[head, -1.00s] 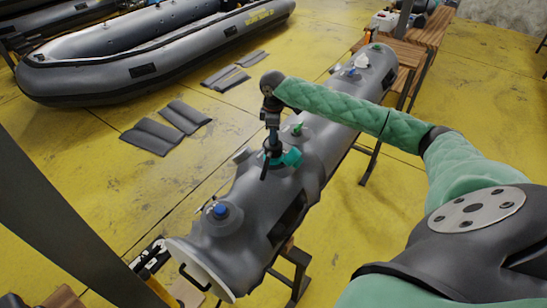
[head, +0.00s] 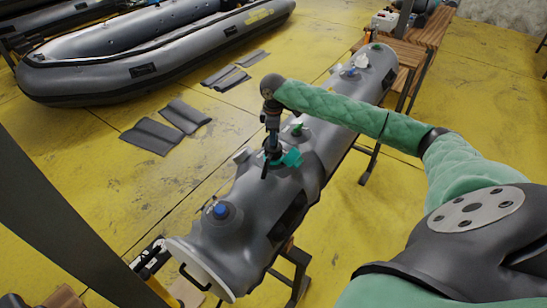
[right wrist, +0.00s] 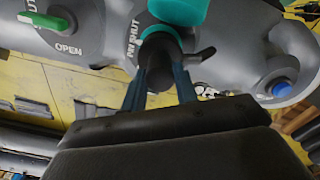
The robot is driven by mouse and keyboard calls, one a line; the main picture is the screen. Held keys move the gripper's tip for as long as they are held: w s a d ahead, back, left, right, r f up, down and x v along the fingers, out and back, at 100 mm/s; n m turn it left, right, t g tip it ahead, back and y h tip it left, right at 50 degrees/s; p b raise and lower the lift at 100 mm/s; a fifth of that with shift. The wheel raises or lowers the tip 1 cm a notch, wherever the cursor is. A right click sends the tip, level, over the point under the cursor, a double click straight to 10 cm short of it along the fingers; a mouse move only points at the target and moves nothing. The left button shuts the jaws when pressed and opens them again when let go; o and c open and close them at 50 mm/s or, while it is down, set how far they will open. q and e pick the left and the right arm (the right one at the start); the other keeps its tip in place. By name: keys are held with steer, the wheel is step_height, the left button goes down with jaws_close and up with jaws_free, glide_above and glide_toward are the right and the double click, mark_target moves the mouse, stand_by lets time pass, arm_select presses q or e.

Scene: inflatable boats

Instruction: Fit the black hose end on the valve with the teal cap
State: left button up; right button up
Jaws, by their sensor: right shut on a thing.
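My right gripper (head: 271,151) is over the grey tube, at the valve with the teal cap. In the right wrist view its two fingers (right wrist: 160,88) are shut on the black hose end (right wrist: 160,66), which has a small side lever. The hose end meets the teal ring of the valve (right wrist: 157,33); I cannot tell how deep it sits. The teal cap (head: 292,158) hangs open beside the valve and also shows in the right wrist view (right wrist: 178,10). My left gripper is not in view.
The grey tube (head: 240,195) lies on stands. It also bears a blue-capped valve (head: 221,211) nearer me and a green one (head: 297,128) farther off. A grey boat (head: 150,60) and flat dark pads (head: 152,136) lie on the yellow floor. A wooden bench (head: 420,35) stands behind.

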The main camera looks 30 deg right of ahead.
steer(key=shift+f, duration=0.75)
stand_by(0.3)
stand_by(0.4)
steer(key=shift+m, duration=0.6)
steer(key=m, duration=0.3)
steer(key=shift+m, duration=2)
steer(key=m, duration=0.4)
